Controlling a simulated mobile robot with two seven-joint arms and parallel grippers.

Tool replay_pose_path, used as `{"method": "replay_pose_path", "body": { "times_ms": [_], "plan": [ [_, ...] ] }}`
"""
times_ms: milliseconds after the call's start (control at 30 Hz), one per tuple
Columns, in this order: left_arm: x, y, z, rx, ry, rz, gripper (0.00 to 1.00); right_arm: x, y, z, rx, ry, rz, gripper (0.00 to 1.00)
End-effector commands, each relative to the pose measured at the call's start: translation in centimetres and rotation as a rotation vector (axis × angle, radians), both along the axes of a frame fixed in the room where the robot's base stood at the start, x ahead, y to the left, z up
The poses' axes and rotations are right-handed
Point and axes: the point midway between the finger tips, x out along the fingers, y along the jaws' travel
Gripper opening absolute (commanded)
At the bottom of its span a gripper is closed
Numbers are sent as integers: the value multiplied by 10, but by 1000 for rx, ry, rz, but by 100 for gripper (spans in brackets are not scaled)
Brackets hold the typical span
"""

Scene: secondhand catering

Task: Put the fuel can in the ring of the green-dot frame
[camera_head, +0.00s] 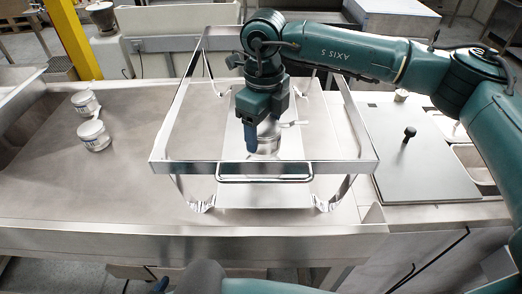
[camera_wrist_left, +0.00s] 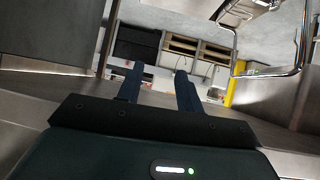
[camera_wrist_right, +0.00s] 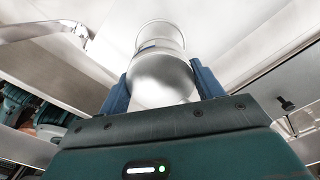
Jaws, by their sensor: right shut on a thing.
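A metal chafing frame (camera_head: 265,168) stands on the counter, with a flat plate (camera_head: 290,148) low inside it. My right gripper (camera_head: 262,133) reaches down inside the frame from above. It is shut on a silver fuel can (camera_head: 267,146), which shows between both blue fingers in the right wrist view (camera_wrist_right: 162,72). The can is over the plate; whether it touches it, and where the ring is, I cannot tell. My left gripper (camera_wrist_left: 156,72) is open and empty, low in front of the counter.
Two white-labelled cans (camera_head: 94,135) (camera_head: 85,102) stand on the left of the counter (camera_head: 110,200), otherwise clear there. A lidded unit with a black knob (camera_head: 410,133) is to the right. The frame's upper rim surrounds my right gripper. A yellow post (camera_head: 76,38) stands behind.

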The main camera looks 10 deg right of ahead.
Motion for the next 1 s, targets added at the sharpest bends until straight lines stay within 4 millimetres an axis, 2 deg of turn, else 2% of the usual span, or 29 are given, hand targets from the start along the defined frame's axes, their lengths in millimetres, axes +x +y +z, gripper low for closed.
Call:
{"method": "replay_pose_path", "body": {
  "times_ms": [100,267,500,867,900,1000],
  "plan": [
    [-2,3,0,5,12,7,36,0,0,-16,0,1,0,36],
    [-3,5,-4,9,24,15,36,0,0,-28,-1,-1,0,36],
    [0,9,0,12,27,30,36,0,0,-58,0,1,-1,36],
    [1,8,-7,9,29,34,36,0,0,-66,1,-2,0,36],
    [1,7,-5,8,27,32,36,0,0,-65,0,-1,0,68],
    [2,6,-2,6,24,29,36,0,0,-64,0,-1,0,76]
  ]
}}
